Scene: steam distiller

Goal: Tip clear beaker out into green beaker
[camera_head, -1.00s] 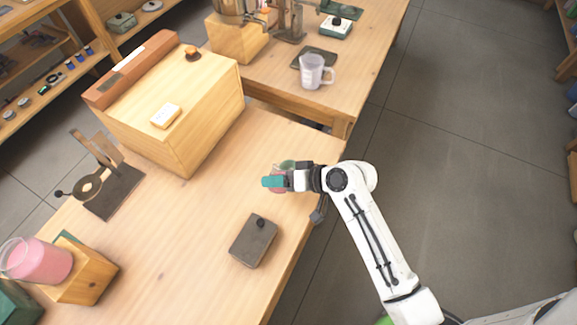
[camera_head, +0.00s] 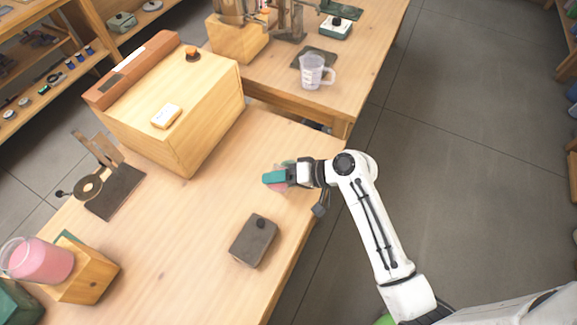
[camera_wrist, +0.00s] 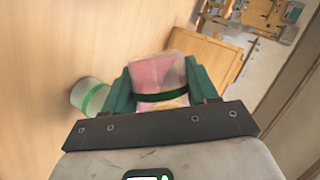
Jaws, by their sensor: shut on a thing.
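My gripper (camera_wrist: 161,88) is shut on the clear beaker (camera_wrist: 160,72), which holds pink contents and shows between the teal fingers in the wrist view. A dark green band crosses it. A pale beaker with a bright green band (camera_wrist: 90,97), which looks like the green beaker, stands on the wood surface just left of my fingers. In the head view my gripper (camera_head: 276,178) is over the table's right part, with a little pink showing beside the fingers. The arm largely hides both beakers there, and I cannot tell whether any liquid is flowing.
The wooden table (camera_head: 190,240) has bare room left of my gripper. A dark flat block with a knob (camera_head: 254,242) lies in front. A large wooden box (camera_head: 185,115) stands behind. A jar of pink liquid (camera_head: 42,262) is far left. A measuring jug (camera_head: 312,72) stands on the back table.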

